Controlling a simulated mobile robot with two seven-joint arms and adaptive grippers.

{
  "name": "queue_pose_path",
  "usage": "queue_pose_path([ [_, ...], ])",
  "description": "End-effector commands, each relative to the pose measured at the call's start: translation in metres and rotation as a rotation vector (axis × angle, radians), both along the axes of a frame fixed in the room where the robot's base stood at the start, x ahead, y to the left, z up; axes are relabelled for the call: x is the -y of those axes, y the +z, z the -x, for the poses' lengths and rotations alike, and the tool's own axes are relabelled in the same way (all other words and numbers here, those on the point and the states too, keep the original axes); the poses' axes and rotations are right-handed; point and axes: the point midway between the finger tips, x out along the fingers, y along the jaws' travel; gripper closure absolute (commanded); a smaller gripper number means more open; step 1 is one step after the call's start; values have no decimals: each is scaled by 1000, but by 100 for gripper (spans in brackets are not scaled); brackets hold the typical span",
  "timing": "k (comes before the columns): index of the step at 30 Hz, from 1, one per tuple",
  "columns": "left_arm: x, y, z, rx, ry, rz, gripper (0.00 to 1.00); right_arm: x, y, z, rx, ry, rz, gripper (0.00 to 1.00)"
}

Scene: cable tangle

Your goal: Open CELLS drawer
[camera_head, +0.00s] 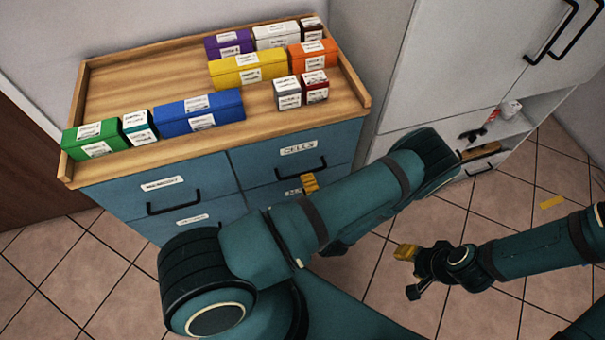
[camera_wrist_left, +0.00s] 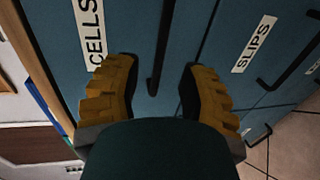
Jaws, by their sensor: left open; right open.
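The blue CELLS drawer (camera_head: 262,168) is shut, at the top right of the blue cabinet, with its white label (camera_head: 299,148) and black bar handle (camera_head: 301,171). My left gripper (camera_head: 310,182) is at this handle, mostly hidden behind my arm; one yellow finger shows. In the left wrist view, my left gripper (camera_wrist_left: 157,75) is open, with one finger on each side of the handle (camera_wrist_left: 162,55). I cannot tell whether the fingers touch it. The CELLS label (camera_wrist_left: 95,35) is beside the left finger. My right gripper (camera_head: 405,254) is open and empty, over the floor at right.
Colored boxes, such as a blue one (camera_head: 199,112), stand on the cabinet's wooden top (camera_head: 130,82). Another drawer handle (camera_head: 173,203) is at the left. In the wrist view, a SLIPS label (camera_wrist_left: 254,44) marks the drawer beside CELLS. A white cupboard (camera_head: 450,70) stands at right.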

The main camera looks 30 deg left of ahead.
Motion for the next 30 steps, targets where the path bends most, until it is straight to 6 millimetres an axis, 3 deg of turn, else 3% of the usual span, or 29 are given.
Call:
queue_pose_path([
  [9, -33, -10, -29, 1, 2, 1, 59, 0, -8, -2, 4, -1, 0, 53],
  [22, -39, -10, -33, 0, 2, 1, 56, 0, -8, -2, 5, -1, 1, 53],
  [26, -39, -10, -33, 0, 1, 1, 100, 0, -8, -2, 5, -1, 1, 53],
  [30, -39, -11, -33, 0, 1, 1, 100, 0, -8, -2, 4, -1, 0, 53],
])
